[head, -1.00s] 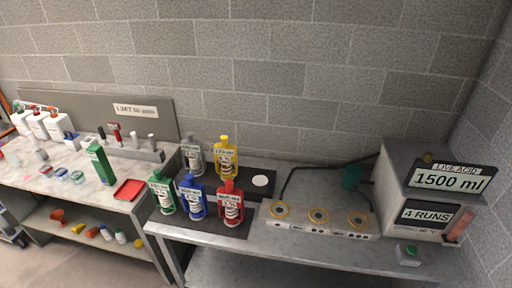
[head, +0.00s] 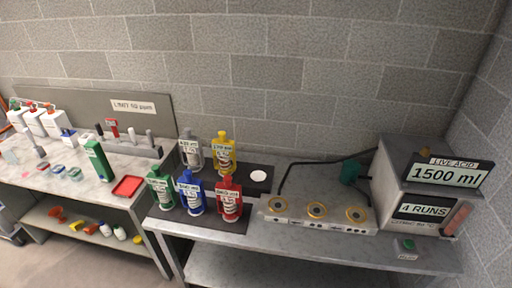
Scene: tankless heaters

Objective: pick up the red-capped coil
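The red-capped coil (head: 229,200) stands upright on a dark mat at the front of the grey bench in the head view. It has a white label near its top and is the rightmost of the front row. A blue-capped coil (head: 192,194) and a green-capped coil (head: 161,189) stand to its left. A yellow-capped coil (head: 223,154) and a grey-capped coil (head: 190,151) stand behind. Neither of my grippers shows.
A panel with several yellow rings (head: 316,210) lies right of the coils. A grey box with displays (head: 425,187) stands at the right end, with a green button (head: 408,244) in front. A red tray (head: 128,187) lies on the left bench. Bare bench front (head: 290,234) is clear.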

